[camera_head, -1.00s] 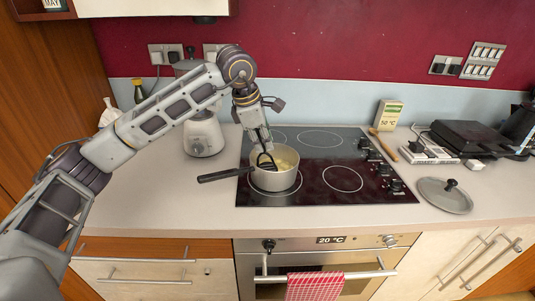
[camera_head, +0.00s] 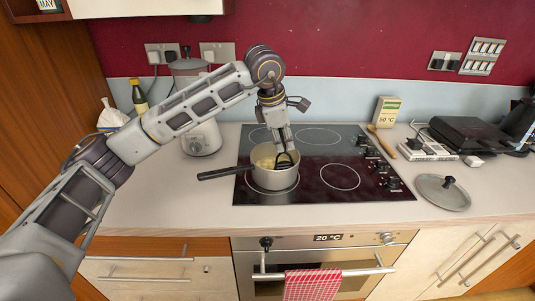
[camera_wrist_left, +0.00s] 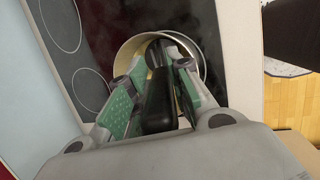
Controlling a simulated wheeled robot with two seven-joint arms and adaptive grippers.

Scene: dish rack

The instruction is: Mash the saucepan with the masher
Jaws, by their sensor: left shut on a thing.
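The grey saucepan (camera_head: 275,182) stands upright on the front left of the black hob, its dark handle pointing left. Yellowish contents (camera_head: 264,162) show inside it. My left gripper (camera_head: 281,141) is above the pan, shut on the black handle of the masher (camera_head: 285,160). The masher's lower end is in the right part of the pan; its tip is partly hidden. In the left wrist view, the green-padded fingers of my left gripper (camera_wrist_left: 152,97) clasp the masher handle (camera_wrist_left: 158,103), with the saucepan rim (camera_wrist_left: 128,50) beyond. My right gripper is not in view.
The hob (camera_head: 325,198) has free room right of the pan. A lid (camera_head: 442,198) lies on the counter at right, with a wooden spoon (camera_head: 379,137) and a box (camera_head: 389,110) behind the hob's right edge. A blender (camera_head: 203,138) stands at left.

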